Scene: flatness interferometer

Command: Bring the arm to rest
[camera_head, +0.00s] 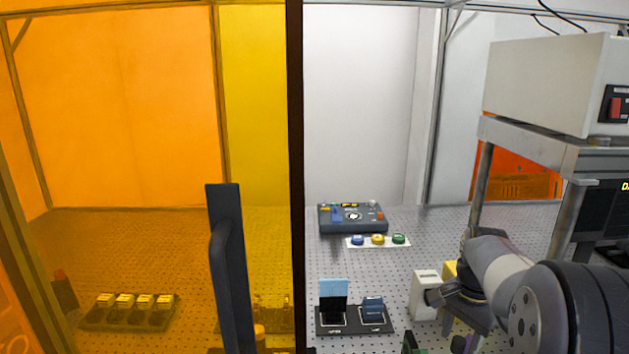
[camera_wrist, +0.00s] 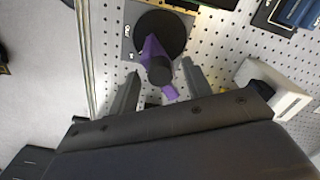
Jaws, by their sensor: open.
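My arm (camera_head: 500,268) reaches in from the right in the head view, bent low over the perforated table. My gripper (camera_wrist: 160,70) shows in the wrist view with its two fingers apart. A purple knob or handle (camera_wrist: 153,52) with a dark end, on a black round base, shows between and beyond the fingers. I cannot tell whether the fingers touch it. In the head view the fingers are not clearly visible.
An orange panel (camera_head: 120,110) with a dark upright handle (camera_head: 230,260) stands at the left. A control box (camera_head: 353,222), a strip of coloured buttons (camera_head: 360,243) and a switch plate (camera_head: 350,328) lie on the table. A white block (camera_head: 424,294) stands close beside my arm.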

